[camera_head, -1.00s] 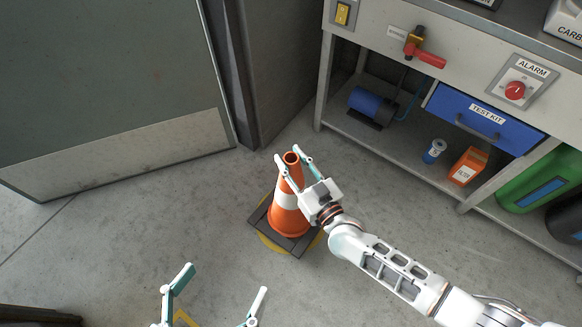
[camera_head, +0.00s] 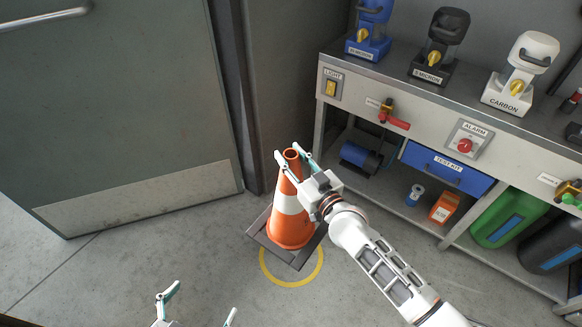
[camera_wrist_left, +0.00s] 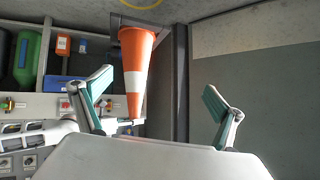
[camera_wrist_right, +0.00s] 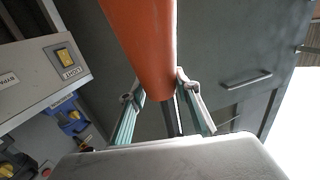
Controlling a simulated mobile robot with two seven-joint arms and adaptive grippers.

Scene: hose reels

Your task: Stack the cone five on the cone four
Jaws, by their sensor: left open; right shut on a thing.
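An orange traffic cone (camera_head: 290,228) with a white band and a dark square base stands upright below my right gripper (camera_head: 291,160), which is shut on its narrow top. The cone also shows upside down in the left wrist view (camera_wrist_left: 135,80) and close up between the fingers in the right wrist view (camera_wrist_right: 147,35). Its base appears raised off the floor, beyond the centre of a yellow floor ring (camera_head: 291,284). I cannot read a number on it, and no separate second cone can be made out. My left gripper (camera_head: 199,302) is open and empty at the lower left.
A grey bench (camera_head: 420,115) with a lower shelf stands at the right, holding a blue test kit drawer (camera_head: 446,168), a green canister (camera_head: 509,217) and an orange box (camera_head: 443,208). A grey door (camera_head: 120,110) is at the left. The floor in front is clear.

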